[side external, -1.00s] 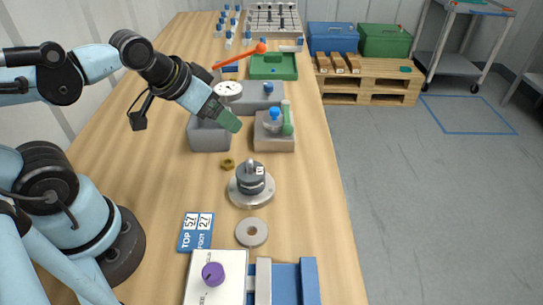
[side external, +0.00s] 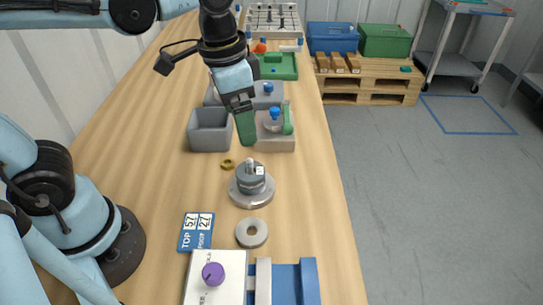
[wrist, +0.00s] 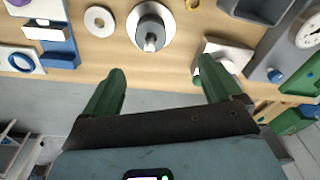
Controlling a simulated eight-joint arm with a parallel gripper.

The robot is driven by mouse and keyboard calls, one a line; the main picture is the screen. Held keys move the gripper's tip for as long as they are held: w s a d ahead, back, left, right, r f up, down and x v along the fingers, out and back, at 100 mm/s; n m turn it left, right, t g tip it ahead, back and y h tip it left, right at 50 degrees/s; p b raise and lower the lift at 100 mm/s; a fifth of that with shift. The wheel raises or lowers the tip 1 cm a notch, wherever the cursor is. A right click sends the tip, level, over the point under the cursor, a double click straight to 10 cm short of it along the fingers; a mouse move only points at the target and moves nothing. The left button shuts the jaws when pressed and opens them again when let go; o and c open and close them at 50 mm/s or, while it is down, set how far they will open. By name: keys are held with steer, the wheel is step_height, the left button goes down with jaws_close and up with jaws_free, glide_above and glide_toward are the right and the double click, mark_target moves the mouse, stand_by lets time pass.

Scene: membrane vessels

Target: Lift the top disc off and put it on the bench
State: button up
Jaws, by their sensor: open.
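A stack of dark grey discs (side external: 251,182) sits on a wide pale round base (side external: 242,200), with a metal pin rising through its middle and a small white tag on its top disc. The stack also shows in the wrist view (wrist: 149,34), top centre. My gripper (side external: 246,138) has green fingers and hangs above and behind the stack, apart from it, near the grey bin. In the wrist view its two fingers (wrist: 160,72) are spread, with nothing between them, and the stack lies beyond the tips. The edges between the discs are hard to make out.
A loose grey ring (side external: 252,233) lies on the bench in front of the stack, and a brass nut (side external: 228,164) behind it. A grey bin (side external: 208,133) and a block with a blue-capped bottle (side external: 273,122) stand behind. Bare wood (side external: 150,180) is on the left.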

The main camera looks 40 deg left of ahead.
mark_target(249, 159)
steer(key=shift+m+g, duration=0.5)
steer(key=shift+g, duration=0.2)
steer(key=f, duration=0.2)
steer(key=d+f, duration=0.1)
steer(key=f, duration=0.3)
steer(key=shift+d+f, duration=0.15)
steer(key=shift+d, duration=0.15)
steer(key=shift+w+f, duration=0.15)
steer(key=shift+f, duration=2.45)
steer(key=shift+c, duration=0.4)
steer(key=c, duration=1.1)
steer(key=shift+o, duration=0.2)
steer(key=shift+r, duration=0.2)
step_height(249, 159, up, 13)
steer(key=shift+f, duration=0.2)
